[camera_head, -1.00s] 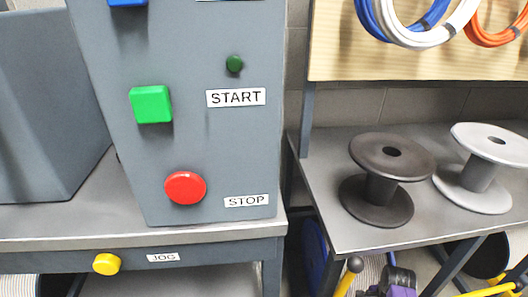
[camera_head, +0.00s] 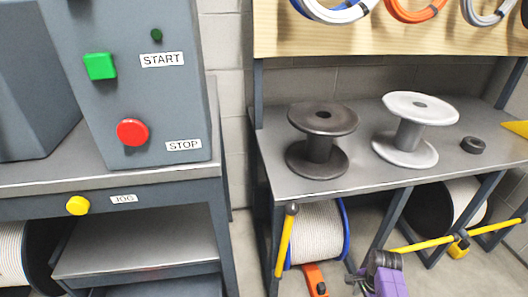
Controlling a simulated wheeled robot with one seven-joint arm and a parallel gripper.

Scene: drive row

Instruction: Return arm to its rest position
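A purple and black part, which appears to be of my own arm, shows low in the head view, right of centre and in front of the bench's underside. Only this small piece of the arm shows. I make out no gripper fingers, so I cannot see where my gripper is or whether it holds anything.
A grey control panel (camera_head: 95,105) with a green START button (camera_head: 100,66) and red STOP button (camera_head: 132,132) stands left, above a yellow JOG button (camera_head: 77,205). A dark spool (camera_head: 320,148) and grey spool (camera_head: 408,135) stand on the right bench (camera_head: 360,183). Yellow bars (camera_head: 430,240) lie below.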

